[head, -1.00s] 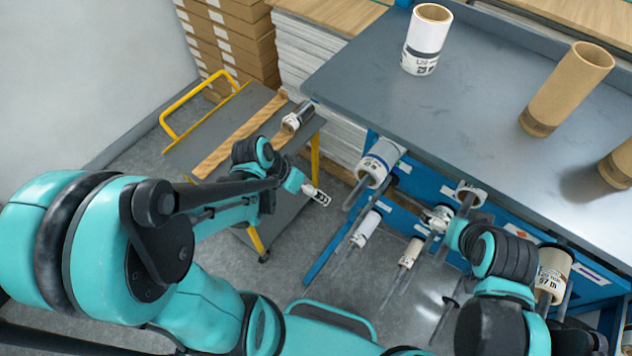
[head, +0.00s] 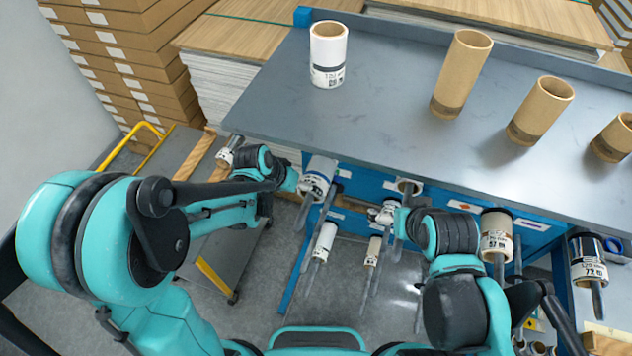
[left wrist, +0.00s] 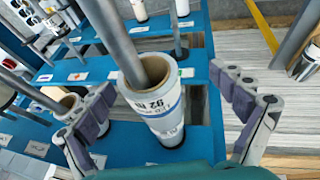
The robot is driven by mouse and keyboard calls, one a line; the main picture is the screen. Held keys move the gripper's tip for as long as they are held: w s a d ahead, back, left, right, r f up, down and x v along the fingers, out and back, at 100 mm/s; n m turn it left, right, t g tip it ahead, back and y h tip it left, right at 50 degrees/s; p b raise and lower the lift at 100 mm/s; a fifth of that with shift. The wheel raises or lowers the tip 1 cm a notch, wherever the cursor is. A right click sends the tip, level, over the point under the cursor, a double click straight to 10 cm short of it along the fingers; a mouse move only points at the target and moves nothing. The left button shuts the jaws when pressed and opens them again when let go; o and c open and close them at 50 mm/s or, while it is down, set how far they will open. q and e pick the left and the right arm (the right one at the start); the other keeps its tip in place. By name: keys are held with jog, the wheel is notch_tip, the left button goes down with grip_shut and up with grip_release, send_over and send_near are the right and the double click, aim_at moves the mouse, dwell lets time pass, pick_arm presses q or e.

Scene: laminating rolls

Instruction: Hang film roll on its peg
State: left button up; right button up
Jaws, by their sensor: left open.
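A white film roll with a dark blue band (head: 317,180) sits on a grey peg at the left end of the blue rack, below the tabletop. The left wrist view shows this roll (left wrist: 158,108), printed "92 m", with the peg running through its cardboard core. My left gripper (left wrist: 163,86) is open, with one finger on each side of the roll and gaps between. In the head view my left gripper (head: 296,184) is partly hidden at the roll's left side. My right gripper (head: 380,213) is at a small white roll (head: 389,207) on the rack; its fingers are unclear.
More rolls hang on neighbouring pegs, including lower white rolls (head: 324,240) and a brown-cored roll (head: 496,240). A white roll (head: 328,62) and several brown tubes (head: 461,78) stand on the grey tabletop (head: 390,110). A cart (head: 190,150) carrying another roll (head: 230,150) stands left.

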aim_at(312, 180)
pick_arm(q)
jog(key=w+d, duration=0.3)
jog(key=d, duration=0.1)
jog(key=shift+w, duration=0.25)
jog(key=shift+x, duration=0.95)
jog(key=shift+w+d+f, duration=0.1)
jog(key=shift+w+f, duration=0.15)
jog(key=shift+f, duration=0.25)
jog(key=c, duration=1.5)
